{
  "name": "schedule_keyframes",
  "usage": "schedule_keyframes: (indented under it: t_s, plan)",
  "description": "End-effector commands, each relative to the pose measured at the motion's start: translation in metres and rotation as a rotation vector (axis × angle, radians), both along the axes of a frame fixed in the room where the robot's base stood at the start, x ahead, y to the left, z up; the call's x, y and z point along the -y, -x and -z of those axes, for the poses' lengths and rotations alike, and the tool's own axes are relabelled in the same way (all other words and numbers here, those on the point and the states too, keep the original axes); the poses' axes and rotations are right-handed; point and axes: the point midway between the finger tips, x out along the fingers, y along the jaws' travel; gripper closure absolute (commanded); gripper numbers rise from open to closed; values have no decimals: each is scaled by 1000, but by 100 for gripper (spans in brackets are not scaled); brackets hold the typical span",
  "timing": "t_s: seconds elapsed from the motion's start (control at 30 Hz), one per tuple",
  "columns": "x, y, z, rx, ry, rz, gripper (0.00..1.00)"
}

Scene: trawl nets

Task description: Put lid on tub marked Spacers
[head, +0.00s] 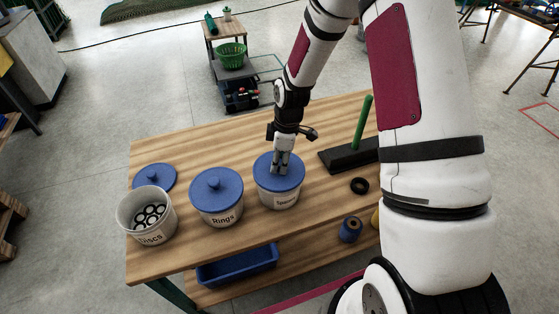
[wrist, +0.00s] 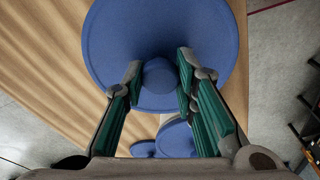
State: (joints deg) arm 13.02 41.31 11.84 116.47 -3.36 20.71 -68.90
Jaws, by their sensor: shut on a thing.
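The tub marked Spacers (head: 281,200) is white and stands upright on the wooden table, rightmost of three tubs. A round blue lid (head: 262,178) is over its mouth and looks about level. Whether it touches the rim all round cannot be told. My gripper (head: 281,168) points down from above, shut on the lid's knob. In the wrist view my gripper's fingers (wrist: 160,70) are on either side of the blue knob (wrist: 159,79), and the lid (wrist: 160,30) fills the upper middle and hides the tub below.
The tub marked Rings (head: 221,215) has its blue lid on, just left. The open Discs tub (head: 136,219) holds several rings; a loose blue lid (head: 156,176) lies behind it. A black base with a green post (head: 361,124), a black ring (head: 360,186) and a blue spool (head: 350,229) are right.

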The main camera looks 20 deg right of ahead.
Motion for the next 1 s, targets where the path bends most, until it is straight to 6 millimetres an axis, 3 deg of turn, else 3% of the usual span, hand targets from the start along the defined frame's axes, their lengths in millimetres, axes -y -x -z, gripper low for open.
schedule_keyframes:
  t_s: [0.27,0.3,0.4,0.63,0.73,1.0]
  plan:
    - [0,0,0,0,0,1,93]
    - [0,0,0,0,0,1,72]
    - [0,0,0,1,0,1,51]
    - [0,0,0,0,0,1,51]
    - [0,0,0,0,0,1,31]
    - [0,0,0,0,0,1,31]
